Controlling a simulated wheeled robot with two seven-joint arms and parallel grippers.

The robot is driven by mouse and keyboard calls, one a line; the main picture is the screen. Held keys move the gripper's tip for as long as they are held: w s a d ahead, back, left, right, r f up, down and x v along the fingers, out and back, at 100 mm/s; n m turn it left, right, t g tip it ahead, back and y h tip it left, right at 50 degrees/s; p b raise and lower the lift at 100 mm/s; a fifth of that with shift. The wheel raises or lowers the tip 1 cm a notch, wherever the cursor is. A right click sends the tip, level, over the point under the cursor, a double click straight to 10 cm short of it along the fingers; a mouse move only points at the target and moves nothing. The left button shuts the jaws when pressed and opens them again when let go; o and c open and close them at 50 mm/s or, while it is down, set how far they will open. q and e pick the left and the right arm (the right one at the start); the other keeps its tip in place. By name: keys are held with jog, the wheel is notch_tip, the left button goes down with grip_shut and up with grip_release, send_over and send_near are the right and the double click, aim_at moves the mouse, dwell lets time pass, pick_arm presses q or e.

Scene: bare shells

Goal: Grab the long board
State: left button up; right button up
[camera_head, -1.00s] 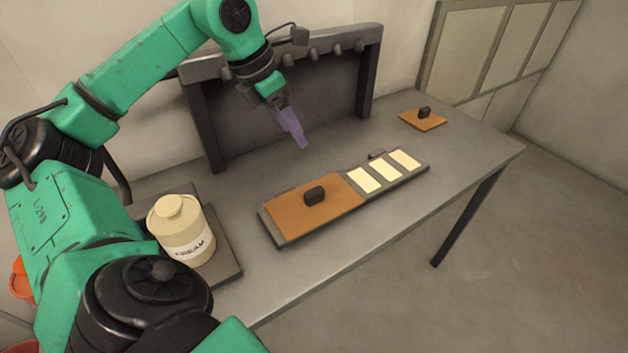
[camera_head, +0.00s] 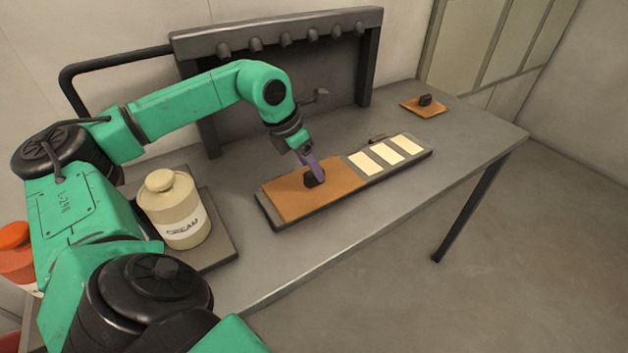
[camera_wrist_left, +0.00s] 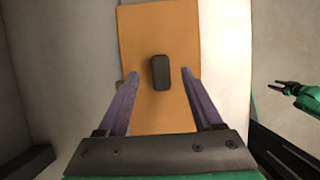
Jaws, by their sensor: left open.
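The long board (camera_head: 345,182) lies on the grey table, with an orange-brown panel (camera_head: 285,198) on its left part and several cream cards on its right part. A black knob (camera_head: 312,178) stands on the orange-brown panel. My left gripper (camera_head: 318,172) is right at the knob, its purple fingers pointing down. In the left wrist view the open fingers (camera_wrist_left: 160,76) stand on either side of the knob (camera_wrist_left: 160,73), with a gap on both sides. The orange-brown panel (camera_wrist_left: 160,30) lies beneath them.
A cream jar (camera_head: 173,210) stands on a dark tray (camera_head: 222,240) at the left of the table. A small orange-brown plate (camera_head: 424,107) with a black knob sits at the back right. A dark rack (camera_head: 280,40) stands along the back.

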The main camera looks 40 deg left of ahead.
pick_arm(q)
jog(key=x, duration=0.3)
jog(key=shift+f, duration=0.1)
grip_shut()
